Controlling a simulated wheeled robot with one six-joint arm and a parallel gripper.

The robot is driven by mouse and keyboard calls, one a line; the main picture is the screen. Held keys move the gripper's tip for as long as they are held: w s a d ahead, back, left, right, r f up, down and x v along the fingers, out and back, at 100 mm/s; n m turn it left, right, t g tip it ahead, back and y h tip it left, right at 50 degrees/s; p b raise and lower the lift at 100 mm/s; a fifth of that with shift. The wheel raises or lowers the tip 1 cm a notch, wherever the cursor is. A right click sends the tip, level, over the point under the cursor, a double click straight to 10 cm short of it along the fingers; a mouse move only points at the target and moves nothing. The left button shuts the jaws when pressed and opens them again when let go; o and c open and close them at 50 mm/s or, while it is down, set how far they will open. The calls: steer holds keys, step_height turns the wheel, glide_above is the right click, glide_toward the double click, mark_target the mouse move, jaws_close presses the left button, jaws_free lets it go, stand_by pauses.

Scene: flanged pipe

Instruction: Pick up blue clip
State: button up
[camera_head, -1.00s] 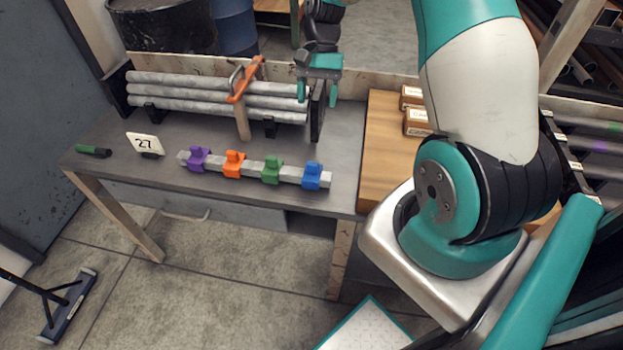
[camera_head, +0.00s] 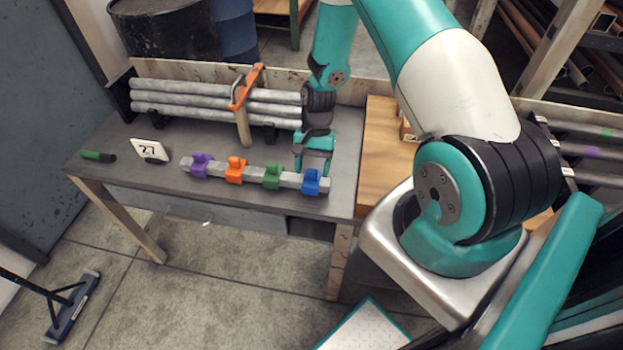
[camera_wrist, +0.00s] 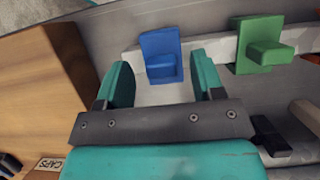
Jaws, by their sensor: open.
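The blue clip (camera_head: 311,182) sits at the right end of a grey bar (camera_head: 216,170) on the workbench. My gripper (camera_head: 313,167) is open and empty, pointing down just above and behind the blue clip. In the wrist view the blue clip (camera_wrist: 162,56) shows between and slightly beyond the two teal fingers of my gripper (camera_wrist: 165,78). The fingers do not appear to touch it. The green clip (camera_wrist: 262,45) is beside it, outside the right finger.
Green (camera_head: 272,176), orange (camera_head: 235,170) and purple (camera_head: 200,165) clips share the bar. Stacked pipes with an orange clamp (camera_head: 245,88) stand behind.

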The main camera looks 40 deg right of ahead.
mark_target(312, 170)
steer(key=shift+s+a+f, duration=0.2)
steer(key=shift+a+f, duration=0.05)
steer(key=shift+f, duration=0.4)
steer(key=c, duration=0.8)
steer(key=shift+o, duration=0.2)
step_height(312, 170, up, 20)
steer(key=b, duration=0.1)
steer(key=shift+b, duration=0.3)
